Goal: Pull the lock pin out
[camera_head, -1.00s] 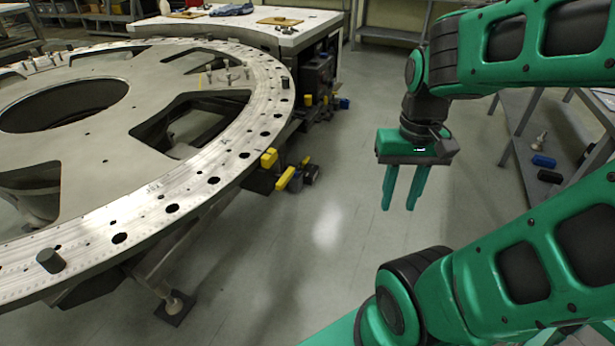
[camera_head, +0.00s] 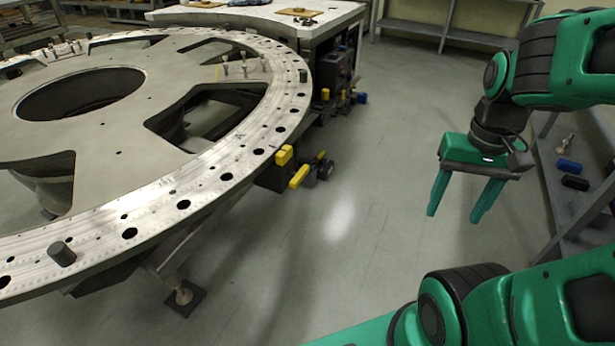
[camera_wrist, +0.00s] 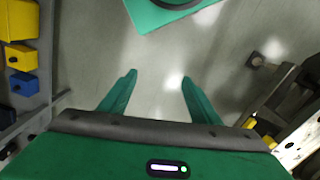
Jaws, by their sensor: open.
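The big round turret plate (camera_head: 95,140) lies level at the left, with holes along its rim. A yellow block (camera_head: 284,154) sits at the rim's right edge, and a yellow handle (camera_head: 299,176) with dark fittings lies just below it. Dark upright plugs stand on the rim, one at the near left (camera_head: 62,253) and one at the far right (camera_head: 303,76). I cannot tell which of these is the lock pin. My gripper (camera_head: 454,212) is open and empty over the floor, well right of the plate. In the wrist view its fingers (camera_wrist: 158,85) are apart with only floor between.
A shelf (camera_head: 575,200) with blue and black items stands at the right, behind my gripper. A white-topped bench (camera_head: 265,14) stands behind the plate. A support foot (camera_head: 183,297) rests on the floor under the plate. The floor (camera_head: 350,200) between plate and gripper is clear.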

